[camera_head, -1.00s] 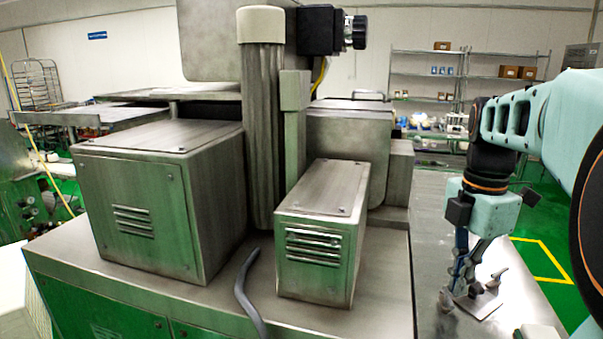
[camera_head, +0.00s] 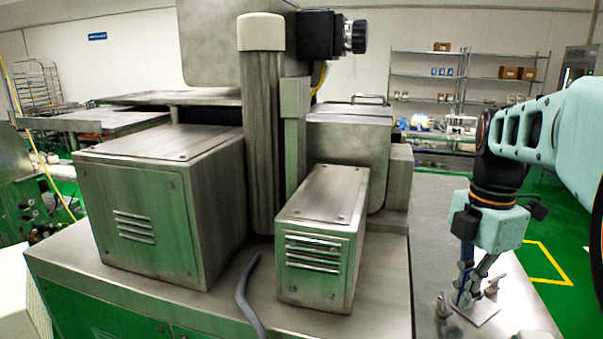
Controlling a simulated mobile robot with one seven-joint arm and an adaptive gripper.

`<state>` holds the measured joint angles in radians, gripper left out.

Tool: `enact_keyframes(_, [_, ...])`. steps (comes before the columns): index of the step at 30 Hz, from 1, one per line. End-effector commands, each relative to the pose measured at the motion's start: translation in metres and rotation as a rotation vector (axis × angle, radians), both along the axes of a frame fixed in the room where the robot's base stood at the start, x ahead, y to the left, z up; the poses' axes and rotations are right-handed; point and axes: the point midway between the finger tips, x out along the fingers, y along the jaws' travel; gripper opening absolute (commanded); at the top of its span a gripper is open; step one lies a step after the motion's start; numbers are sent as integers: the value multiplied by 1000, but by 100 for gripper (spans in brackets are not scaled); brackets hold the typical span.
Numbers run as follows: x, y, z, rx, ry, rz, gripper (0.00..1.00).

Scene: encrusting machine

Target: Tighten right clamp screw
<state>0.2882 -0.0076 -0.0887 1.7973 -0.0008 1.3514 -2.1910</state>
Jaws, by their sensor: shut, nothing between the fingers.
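My gripper (camera_head: 464,298) points down at the right of the head view, over the bare metal surface beside the machine. Its fingers are shut with nothing seen between them. They are close to a small flat metal plate (camera_head: 484,313). One small metal fitting (camera_head: 443,306) stands left of the fingertips, and another fitting (camera_head: 492,287) stands to their right. These look like clamp parts, but they are too small to tell which is the right clamp screw. I cannot tell whether the fingers touch any of them.
The encrusting machine has a large metal box (camera_head: 150,215) and a smaller vented box (camera_head: 322,240). A tall column (camera_head: 262,130) rises between them. A dark hose (camera_head: 246,297) lies in front. Shelves (camera_head: 465,75) stand far back, and green floor shows at right.

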Motion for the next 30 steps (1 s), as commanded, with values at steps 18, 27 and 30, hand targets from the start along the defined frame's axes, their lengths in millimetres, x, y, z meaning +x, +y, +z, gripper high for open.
enact_keyframes(18, [-1,-8,16,0,0,1,0])
enact_keyframes(27, [-1,-8,53,0,0,0,0])
enact_keyframes(30, [-1,-8,61,1,1,0,0])
